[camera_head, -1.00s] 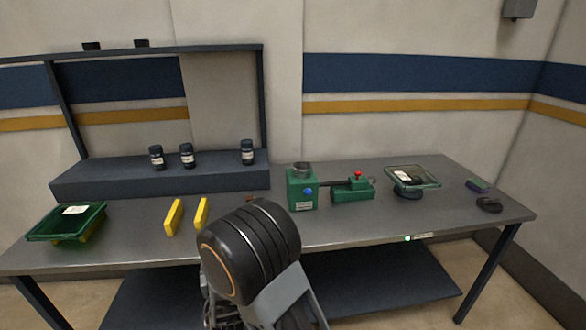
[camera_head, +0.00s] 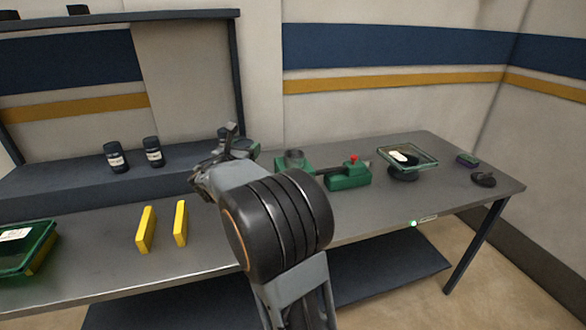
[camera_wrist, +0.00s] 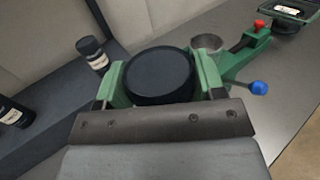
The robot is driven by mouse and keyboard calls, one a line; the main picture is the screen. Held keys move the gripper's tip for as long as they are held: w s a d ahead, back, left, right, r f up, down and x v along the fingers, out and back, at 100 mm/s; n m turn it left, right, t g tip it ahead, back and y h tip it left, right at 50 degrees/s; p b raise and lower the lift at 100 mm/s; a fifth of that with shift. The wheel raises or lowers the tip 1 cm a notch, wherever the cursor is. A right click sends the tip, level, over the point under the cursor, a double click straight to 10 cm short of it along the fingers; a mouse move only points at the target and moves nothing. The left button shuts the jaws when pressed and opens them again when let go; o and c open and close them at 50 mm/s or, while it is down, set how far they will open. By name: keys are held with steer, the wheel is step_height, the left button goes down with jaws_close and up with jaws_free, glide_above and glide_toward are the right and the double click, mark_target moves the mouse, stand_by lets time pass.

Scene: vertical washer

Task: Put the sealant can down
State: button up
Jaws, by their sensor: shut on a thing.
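My gripper (camera_wrist: 160,84) is shut on a dark, round-topped can (camera_wrist: 158,70), taken as the sealant can, between its green fingers. The can is seen from its top in the wrist view, so its height above the surface below cannot be told. In the head view my gripper (camera_head: 236,147) is over the back of the bench, beside the green fixture, and largely hides the can.
Labelled dark cans stand on the raised shelf (camera_head: 68,176), including one can (camera_wrist: 92,54) left of my gripper. The green fixture (camera_head: 349,175) with a red knob is to the right. Yellow blocks (camera_head: 146,229) stand on the bench (camera_head: 205,262). A glass-topped tray (camera_head: 408,156) is at right.

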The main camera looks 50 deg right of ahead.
steer(key=s+d+r+m+g+h+b, duration=0.1)
steer(key=s+d+r, duration=0.2)
steer(key=d+r, duration=0.2)
steer(key=s+d+r+m+g, duration=0.1)
steer(key=s+d+r+g, duration=0.1)
steer(key=d+r, duration=0.25)
steer(key=w+d+f+p, duration=0.1)
steer(key=w+d+f, duration=0.1)
steer(key=d+f, duration=0.3)
steer(key=w+d+f+p, duration=0.1)
steer(key=w+d+f, duration=0.2)
steer(key=d+f, duration=0.3)
steer(key=shift+w+d+f, duration=0.2)
steer(key=shift+w+f, duration=0.05)
steer(key=shift+f, duration=0.45)
steer(key=o, duration=1.2)
